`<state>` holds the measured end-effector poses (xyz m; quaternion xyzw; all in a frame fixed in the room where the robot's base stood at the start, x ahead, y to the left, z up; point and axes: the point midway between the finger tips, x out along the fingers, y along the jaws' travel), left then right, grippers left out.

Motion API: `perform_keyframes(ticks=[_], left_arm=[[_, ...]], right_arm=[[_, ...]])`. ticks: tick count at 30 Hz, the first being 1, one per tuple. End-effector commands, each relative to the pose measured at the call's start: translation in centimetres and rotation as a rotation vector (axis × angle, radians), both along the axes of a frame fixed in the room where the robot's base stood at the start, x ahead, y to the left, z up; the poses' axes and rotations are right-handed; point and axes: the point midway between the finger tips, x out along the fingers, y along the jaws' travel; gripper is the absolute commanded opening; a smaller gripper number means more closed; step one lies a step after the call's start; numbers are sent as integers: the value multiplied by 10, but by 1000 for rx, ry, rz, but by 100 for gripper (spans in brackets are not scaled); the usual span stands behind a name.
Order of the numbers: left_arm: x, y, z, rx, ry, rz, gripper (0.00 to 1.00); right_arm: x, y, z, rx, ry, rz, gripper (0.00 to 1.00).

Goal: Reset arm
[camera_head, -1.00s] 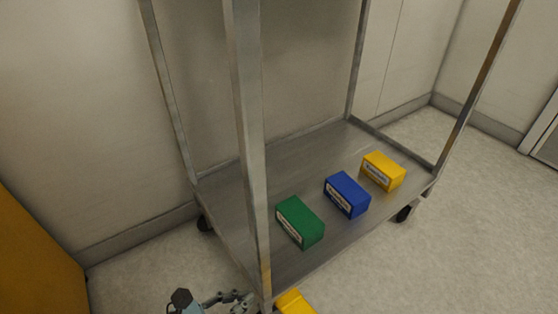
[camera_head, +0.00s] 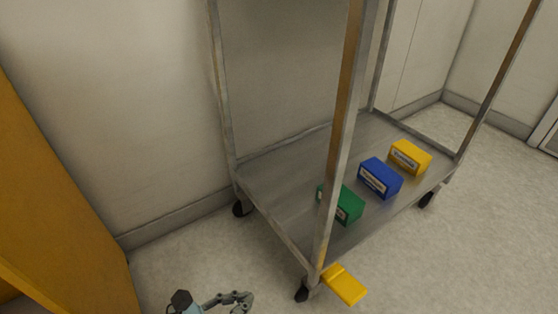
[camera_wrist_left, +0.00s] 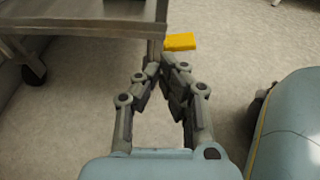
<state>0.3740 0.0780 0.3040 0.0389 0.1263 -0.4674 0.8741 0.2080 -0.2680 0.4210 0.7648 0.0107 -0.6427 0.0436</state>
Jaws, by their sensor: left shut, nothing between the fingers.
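My left gripper (camera_head: 241,299) is low at the bottom of the head view, left of the cart's near corner post. In the left wrist view the left gripper (camera_wrist_left: 163,68) shows with its fingertips together and nothing between them. It is apart from the cart and the boxes. My right gripper is not in view.
A metal cart (camera_head: 280,185) on casters stands ahead; its corner also shows in the left wrist view (camera_wrist_left: 85,28). Green (camera_head: 349,206), blue (camera_head: 381,178) and yellow (camera_head: 410,157) boxes sit on its lower shelf. A yellow piece (camera_head: 345,285) is at its near corner. A yellow panel (camera_head: 60,200) stands left.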

Motion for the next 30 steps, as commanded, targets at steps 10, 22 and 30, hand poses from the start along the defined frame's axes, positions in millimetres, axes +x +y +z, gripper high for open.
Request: perform_keyframes(ticks=[10, 22, 30], left_arm=[[-35, 4, 25, 12, 35, -9, 0], [-173, 26, 22, 353, 119, -282, 0], [-348, 123, 21, 949, -18, -920, 0]], right_arm=[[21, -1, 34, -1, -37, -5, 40], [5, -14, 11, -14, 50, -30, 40], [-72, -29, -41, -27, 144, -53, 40]])
